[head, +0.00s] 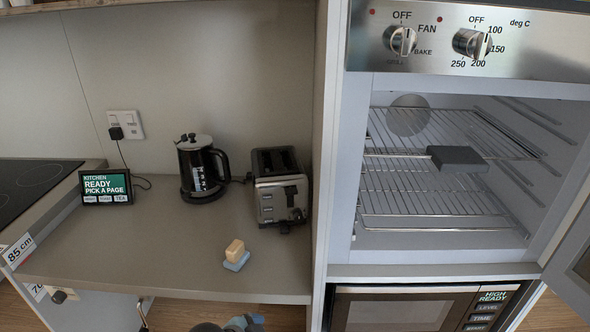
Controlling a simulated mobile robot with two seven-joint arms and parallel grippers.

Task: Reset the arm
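Neither gripper can be made out in the head view. A small grey and bluish rounded part shows at the bottom edge, left of centre, and is cut off by the frame. It may be part of my own arm, but no fingers are visible on it. I cannot tell whether either gripper holds anything.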

